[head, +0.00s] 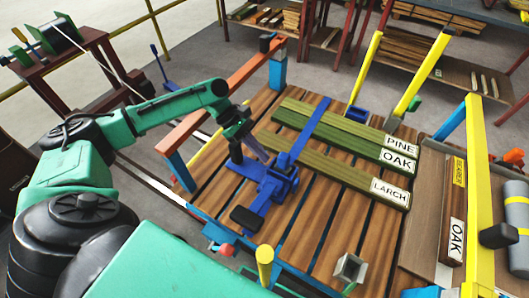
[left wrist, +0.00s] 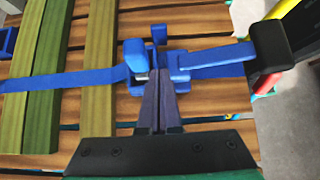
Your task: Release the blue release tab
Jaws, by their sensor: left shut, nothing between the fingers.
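A blue ratchet buckle (head: 278,180) sits on a blue strap (head: 308,128) across the wooden boards. In the left wrist view, the buckle (left wrist: 178,72) has upright blue tabs, one rounded at the left (left wrist: 135,53) and one thin behind the fingertips (left wrist: 159,35); I cannot tell for sure which is the release tab. A blue lever with a black grip (head: 246,218) extends from the buckle; the grip also shows in the left wrist view (left wrist: 272,46). My left gripper (head: 266,158) is shut and empty, its fingertips (left wrist: 157,82) at the buckle. Contact is unclear. My right gripper is out of view.
Green boards labelled PINE, OAK and LARCH (head: 388,188) lie under the strap on a slatted wooden deck (head: 335,235). Yellow posts (head: 422,75) stand at the right, and an orange rail (head: 215,98) runs along the left side. A small grey box (head: 350,268) is near the front.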

